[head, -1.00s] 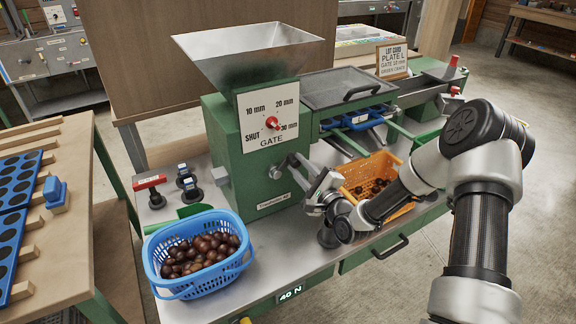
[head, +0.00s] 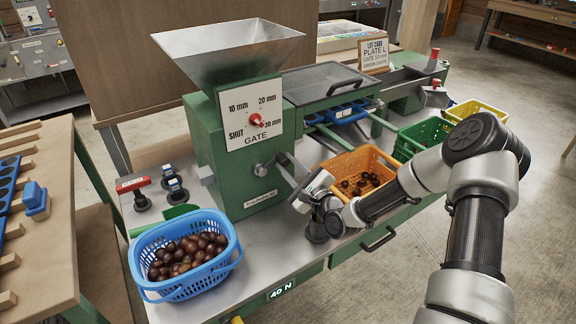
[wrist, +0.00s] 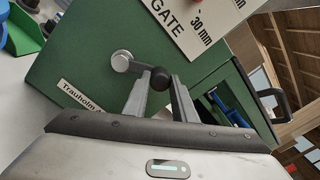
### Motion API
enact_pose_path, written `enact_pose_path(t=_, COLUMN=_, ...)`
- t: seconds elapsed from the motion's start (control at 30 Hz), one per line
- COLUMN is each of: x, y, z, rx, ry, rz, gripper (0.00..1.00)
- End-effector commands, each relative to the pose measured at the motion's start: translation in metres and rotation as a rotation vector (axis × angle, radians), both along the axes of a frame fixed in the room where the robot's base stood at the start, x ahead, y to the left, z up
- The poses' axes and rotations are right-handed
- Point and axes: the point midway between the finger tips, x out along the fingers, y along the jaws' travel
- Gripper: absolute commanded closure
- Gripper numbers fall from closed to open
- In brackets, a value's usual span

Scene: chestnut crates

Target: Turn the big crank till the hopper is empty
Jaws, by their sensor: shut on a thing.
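The big crank (wrist: 122,62) is on the front of the green machine (head: 238,182). Its round dark knob (wrist: 160,79) sits between the fingertips of my gripper (wrist: 160,88), which is shut on it. In the head view my gripper (head: 291,166) is at the crank, right of its hub, and hides part of it. The metal hopper (head: 225,62) tops the machine; its sloping inner wall shows bare, but its bottom is hidden. The red gate knob (head: 257,122) is on the white scale plate, near the 30 mm mark.
A blue basket (head: 215,270) of chestnuts stands front left. An orange crate (head: 345,160) holds several chestnuts, close behind my gripper. A green crate (head: 425,134) and a yellow crate (head: 476,108) stand farther right.

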Motion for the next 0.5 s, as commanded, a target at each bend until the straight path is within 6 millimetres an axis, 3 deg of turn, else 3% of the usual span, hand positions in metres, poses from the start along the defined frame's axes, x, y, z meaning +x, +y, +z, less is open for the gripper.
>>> enact_pose_path(t=0.03, x=-0.0005, y=-0.0012, z=-0.0021, rx=-0.002, ry=0.004, rz=-0.002, gripper=1.00)
enact_pose_path(t=0.07, x=-0.0005, y=-0.0012, z=-0.0021, rx=-0.002, ry=0.004, rz=-0.002, gripper=0.74)
enact_pose_path(t=0.17, x=-0.0005, y=-0.0011, z=-0.0019, rx=-0.002, ry=0.003, rz=-0.002, gripper=0.57)
enact_pose_path(t=0.5, x=-0.0018, y=-0.0018, z=-0.0008, rx=-0.002, ry=0.002, rz=-0.001, gripper=0.57)
